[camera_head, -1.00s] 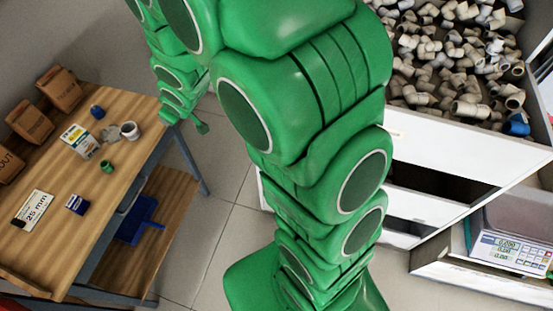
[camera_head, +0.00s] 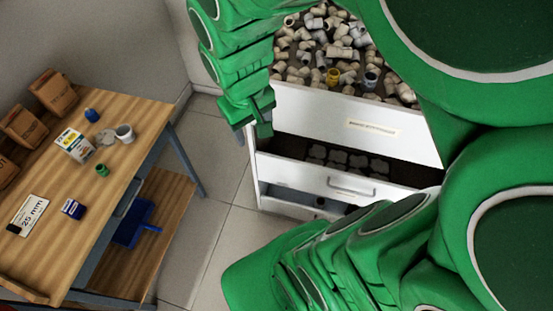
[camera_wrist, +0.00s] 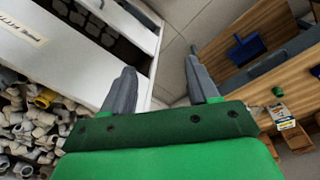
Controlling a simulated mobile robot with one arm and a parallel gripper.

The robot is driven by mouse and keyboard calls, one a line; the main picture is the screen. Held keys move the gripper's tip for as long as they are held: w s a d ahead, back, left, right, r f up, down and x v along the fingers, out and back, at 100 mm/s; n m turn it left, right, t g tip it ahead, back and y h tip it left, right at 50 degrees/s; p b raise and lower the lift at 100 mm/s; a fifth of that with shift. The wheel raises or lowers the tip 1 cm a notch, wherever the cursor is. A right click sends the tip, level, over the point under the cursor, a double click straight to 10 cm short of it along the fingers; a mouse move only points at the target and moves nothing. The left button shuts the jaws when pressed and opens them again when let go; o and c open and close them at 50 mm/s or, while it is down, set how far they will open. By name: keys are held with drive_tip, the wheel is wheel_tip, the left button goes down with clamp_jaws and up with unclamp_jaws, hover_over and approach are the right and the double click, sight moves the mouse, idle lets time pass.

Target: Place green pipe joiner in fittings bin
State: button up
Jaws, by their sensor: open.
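The green pipe joiner (camera_head: 102,170) is a small green ring-like piece on the wooden table at left, near the white cup. A small green piece that looks like it also shows in the wrist view (camera_wrist: 278,91), at the right. The fittings bin (camera_head: 350,122) is a white-fronted drawer full of grey and white fittings, with a label on its front; in the wrist view its wall (camera_wrist: 70,35) is at upper left. My gripper (camera_head: 251,132) hangs by the bin's left front corner, well away from the joiner. Its two grey fingers (camera_wrist: 160,85) are apart with nothing between them.
A lower drawer (camera_head: 330,182) stands partly open beneath the bin. Bare floor lies between table and drawers.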

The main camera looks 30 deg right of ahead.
drive_tip(key=s+r+g, duration=0.1)
drive_tip(key=s, duration=0.3)
drive_tip(key=s+r, duration=0.1)
drive_tip(key=s, duration=0.3)
drive_tip(key=s+a+r+m+g+y, duration=0.1)
drive_tip(key=s+r, duration=0.1)
drive_tip(key=s, duration=0.2)
drive_tip(key=shift+g, duration=0.3)
drive_tip(key=shift+f, duration=0.1)
